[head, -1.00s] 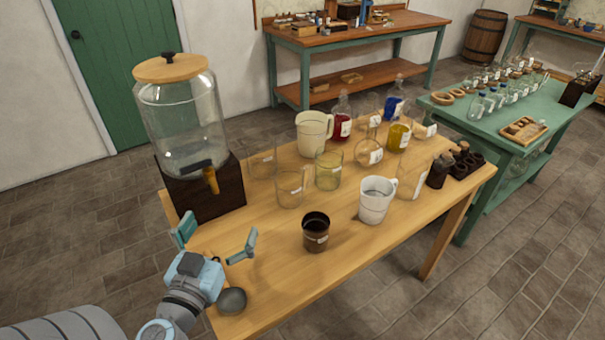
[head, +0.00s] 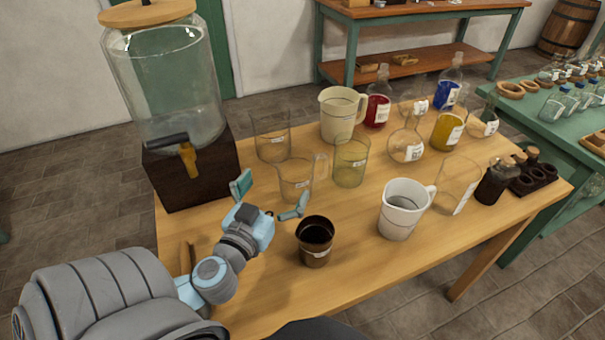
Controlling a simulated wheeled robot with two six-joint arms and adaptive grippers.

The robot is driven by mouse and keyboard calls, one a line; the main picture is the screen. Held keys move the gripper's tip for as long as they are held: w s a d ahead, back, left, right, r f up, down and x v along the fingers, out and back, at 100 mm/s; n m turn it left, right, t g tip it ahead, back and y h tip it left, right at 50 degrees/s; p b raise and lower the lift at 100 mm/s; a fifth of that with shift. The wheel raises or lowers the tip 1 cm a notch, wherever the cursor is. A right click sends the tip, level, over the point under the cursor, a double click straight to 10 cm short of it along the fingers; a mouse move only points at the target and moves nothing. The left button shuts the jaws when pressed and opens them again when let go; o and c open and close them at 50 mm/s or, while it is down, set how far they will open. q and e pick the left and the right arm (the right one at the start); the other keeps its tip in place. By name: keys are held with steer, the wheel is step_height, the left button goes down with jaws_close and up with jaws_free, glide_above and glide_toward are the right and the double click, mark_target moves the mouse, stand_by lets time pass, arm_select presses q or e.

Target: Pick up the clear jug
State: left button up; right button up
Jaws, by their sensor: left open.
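The clear jug (head: 295,184) stands upright on the wooden table (head: 400,270), with a small label on its front and a handle on its right side. My left gripper (head: 269,194) is open and empty, its two fingers spread apart. It is in front of the jug and to its left in the head view. The right finger appears close to the jug's lower front; I cannot tell whether it touches. My right gripper is not in view.
A clear beaker (head: 272,142), a yellowish glass beaker (head: 351,165) and a cream jug (head: 340,122) stand around the jug. A dark cup (head: 315,243) and a white jug (head: 401,212) are nearer. A large dispenser (head: 170,90) stands at left on a dark block.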

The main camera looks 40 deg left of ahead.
mark_target(285, 171)
arm_select(q)
steer(key=x, duration=1)
steer(key=shift+w+d+f, duration=0.1)
steer(key=shift+w+d, duration=0.05)
steer(key=shift+w, duration=0.25)
steer(key=shift+s, duration=0.1)
steer(key=c, duration=2.1)
